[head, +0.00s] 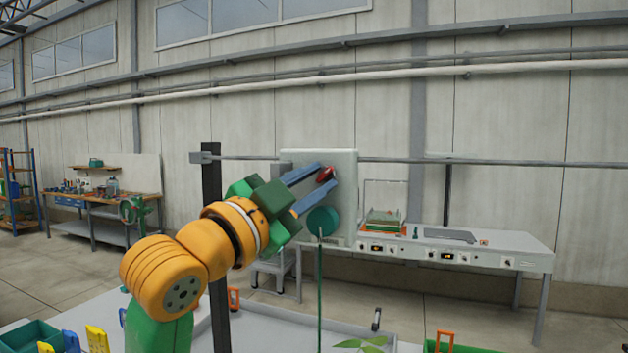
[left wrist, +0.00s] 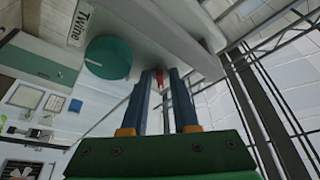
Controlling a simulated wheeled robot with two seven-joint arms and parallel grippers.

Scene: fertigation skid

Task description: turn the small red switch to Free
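The small red switch (head: 325,174) is on the front of a pale box mounted on a rail. My left gripper (head: 327,175) is at the box, its two blue fingers apart, one on each side of the switch. In the left wrist view the switch (left wrist: 159,77) shows between the fingertips of the gripper (left wrist: 162,75), with a gap visible; contact cannot be told. The switch's markings are not readable. My right gripper is not in view.
A round green knob (head: 322,221) sits on the pale box (head: 345,200) just below the switch, close to my lower finger. The box hangs on a horizontal rail (head: 500,162). A grey bench (head: 520,250) stands behind at right. A plant (head: 372,344) is in front below.

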